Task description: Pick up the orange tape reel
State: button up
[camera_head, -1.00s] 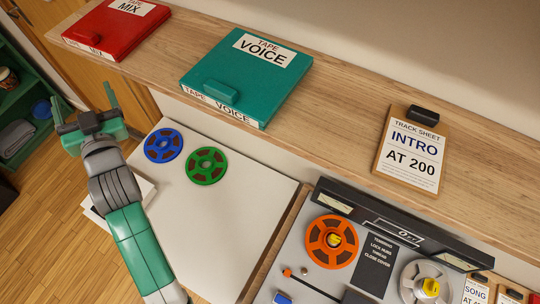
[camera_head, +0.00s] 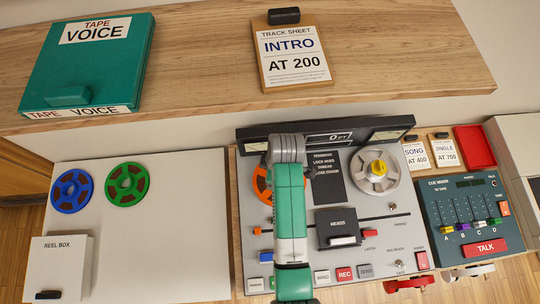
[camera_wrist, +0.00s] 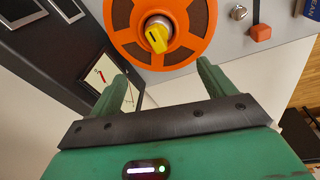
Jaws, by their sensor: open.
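The orange tape reel (camera_wrist: 195,52) lies on the left hub of the tape deck, with a yellow knob (camera_wrist: 157,36) at its centre. In the head view only the left edge of the orange reel (camera_head: 262,186) shows; my arm hides the rest. In the wrist view my gripper (camera_wrist: 163,70) is open and empty. Its two green fingers point toward the near rim of the reel, with a gap between them. Whether either fingertip touches the reel I cannot tell.
A dark meter bar (camera_head: 395,129) stands along the deck's back edge. A silver reel (camera_head: 375,182) sits on the right hub and a heads cover (camera_head: 337,222) in front. Blue (camera_head: 72,179) and green (camera_head: 127,172) reels lie left near a reel box (camera_head: 62,246). A shelf (camera_head: 210,60) overhangs behind.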

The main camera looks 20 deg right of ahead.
jog(key=shift+w+d+r+g+h, duration=0.1)
jog(key=shift+d+g+h, duration=0.2)
jog(key=shift+d+g, duration=0.15)
jog(key=shift+s+d+r+g, duration=0.1)
jog(key=shift+s+d+g, duration=0.25)
jog(key=shift+s, duration=0.1)
jog(key=shift+f+b, duration=0.35)
jog(key=shift+f, duration=1)
jog(key=f, duration=0.5)
jog(key=shift+d+f+b, duration=0.1)
jog(key=shift+d+b, duration=0.2)
jog(key=shift+b, duration=0.1)
jog(key=c, duration=1.2)
jog(key=shift+c, duration=0.5)
notch_tip(320, 180, up, 18)
jog(key=p, duration=0.2)
jog(key=shift+p, duration=0.3)
